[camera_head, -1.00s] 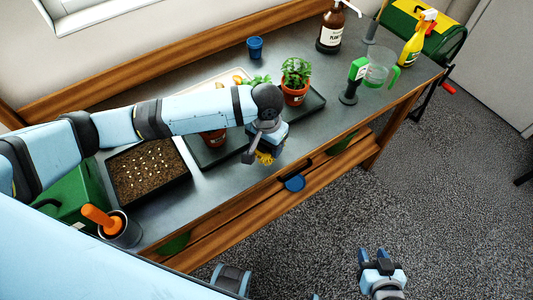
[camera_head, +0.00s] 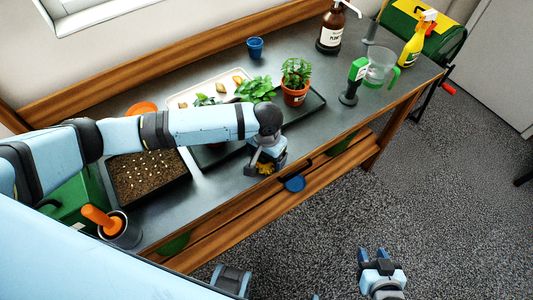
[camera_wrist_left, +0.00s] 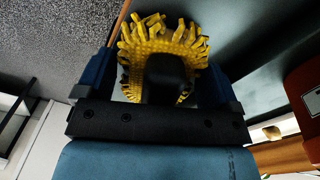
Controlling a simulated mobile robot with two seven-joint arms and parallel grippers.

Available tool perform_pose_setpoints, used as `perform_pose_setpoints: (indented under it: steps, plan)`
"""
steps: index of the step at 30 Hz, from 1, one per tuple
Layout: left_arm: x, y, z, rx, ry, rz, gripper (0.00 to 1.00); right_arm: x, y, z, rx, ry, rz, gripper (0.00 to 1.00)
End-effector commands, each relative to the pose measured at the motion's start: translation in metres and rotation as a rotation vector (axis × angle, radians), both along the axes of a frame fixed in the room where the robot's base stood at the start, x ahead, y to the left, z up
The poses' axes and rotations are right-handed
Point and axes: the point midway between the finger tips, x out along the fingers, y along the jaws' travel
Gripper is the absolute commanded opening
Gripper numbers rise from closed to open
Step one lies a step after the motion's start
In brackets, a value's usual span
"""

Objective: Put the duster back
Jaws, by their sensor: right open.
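The duster shows in the left wrist view as a ring of yellow bristles (camera_wrist_left: 165,42) around a black middle part. It sits between the two blue fingers of my left gripper (camera_wrist_left: 162,85), which look shut on its sides. In the head view, my left gripper (camera_head: 266,157) is at the bench's front edge, with a bit of the yellow duster (camera_head: 265,169) showing under it. Most of the duster is hidden there. I cannot tell whether it touches the bench. My right gripper (camera_head: 379,257) is open and empty, over the carpet.
On the bench (camera_head: 325,125) are a potted plant (camera_head: 295,88), a seed tray (camera_head: 150,178), a cup with an orange-handled tool (camera_head: 120,230), a watering jug (camera_head: 380,67) and bottles. Bare bench lies right of the plants.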

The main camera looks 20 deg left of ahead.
Motion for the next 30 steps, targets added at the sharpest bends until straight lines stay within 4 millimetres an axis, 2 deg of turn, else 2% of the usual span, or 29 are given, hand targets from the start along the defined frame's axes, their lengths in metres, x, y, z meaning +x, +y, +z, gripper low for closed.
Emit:
perform_pose_setpoints:
  steps: [8, 11, 24, 30]
  plan:
    - [0.000, 0.000, 0.001, 0.001, -0.001, 0.000, 0.87, -0.001, 0.000, -0.004, -0.001, 0.005, 0.000, 0.43]
    - [0.000, 0.000, 0.011, 0.000, -0.001, 0.000, 0.87, -0.001, -0.001, -0.004, -0.002, 0.006, -0.001, 0.43]
    - [0.000, 0.000, 0.098, -0.001, -0.002, 0.000, 0.87, 0.000, -0.001, -0.002, -0.002, 0.004, -0.002, 0.43]
    - [0.000, 0.000, 0.120, -0.001, -0.001, 0.001, 0.87, 0.000, -0.001, 0.000, -0.001, 0.001, -0.002, 0.43]
